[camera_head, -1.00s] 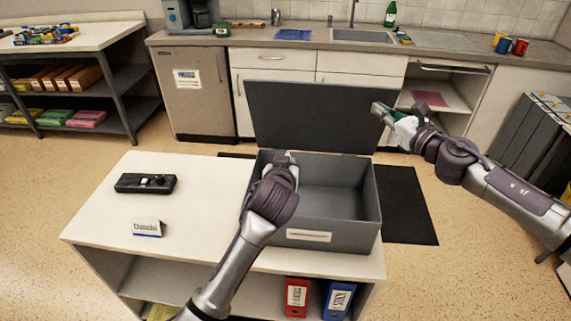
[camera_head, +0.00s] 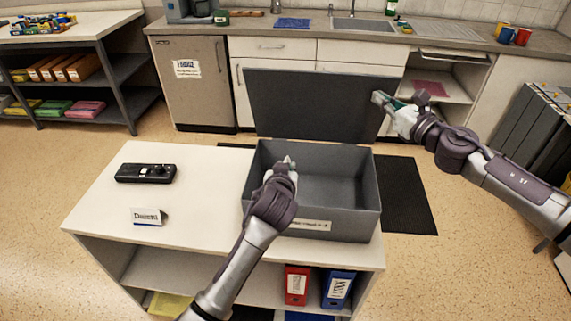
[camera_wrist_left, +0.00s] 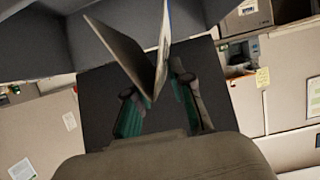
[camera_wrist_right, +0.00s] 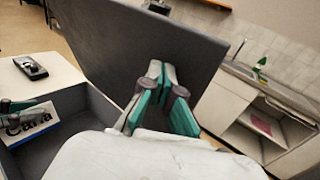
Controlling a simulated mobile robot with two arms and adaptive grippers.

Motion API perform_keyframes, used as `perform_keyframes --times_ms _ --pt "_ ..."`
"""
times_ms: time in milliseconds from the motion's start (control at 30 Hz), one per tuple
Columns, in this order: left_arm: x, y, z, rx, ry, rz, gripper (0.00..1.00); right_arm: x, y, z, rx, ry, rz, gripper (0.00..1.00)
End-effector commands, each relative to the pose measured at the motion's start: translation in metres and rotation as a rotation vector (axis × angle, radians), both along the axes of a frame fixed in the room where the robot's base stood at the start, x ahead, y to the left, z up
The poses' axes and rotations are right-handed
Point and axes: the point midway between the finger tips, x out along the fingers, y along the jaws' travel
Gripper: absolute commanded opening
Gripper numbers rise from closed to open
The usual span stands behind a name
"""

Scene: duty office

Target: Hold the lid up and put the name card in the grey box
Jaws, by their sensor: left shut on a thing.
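The grey box (camera_head: 352,215) stands on the right part of the white bench. Its dark grey lid (camera_head: 310,105) is raised at the back. My right gripper (camera_head: 381,98) is at the lid's right edge. In the right wrist view its fingers (camera_wrist_right: 160,72) are together in front of the lid's inner face. My left gripper (camera_head: 288,163) is over the left part of the box, shut on a folded name card (camera_wrist_left: 125,48). That card, reading "Carla" (camera_wrist_right: 30,122), is mostly hidden in the head view. Another name card (camera_head: 147,216) stands on the bench.
A black device (camera_head: 145,173) lies on the bench, left of the box. Red (camera_head: 296,284) and blue (camera_head: 338,289) binders stand on the shelf below. A kitchen counter (camera_head: 300,44) runs behind. The bench's left part is mostly clear.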

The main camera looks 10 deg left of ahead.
Motion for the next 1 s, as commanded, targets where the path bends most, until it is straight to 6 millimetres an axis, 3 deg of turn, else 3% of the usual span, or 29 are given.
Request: perform_keyframes --times_ms 1000 --pt "0.000 0.000 -0.045 -0.001 0.000 0.000 0.05 0.000 0.000 0.000 0.000 0.000 0.000 0.00"
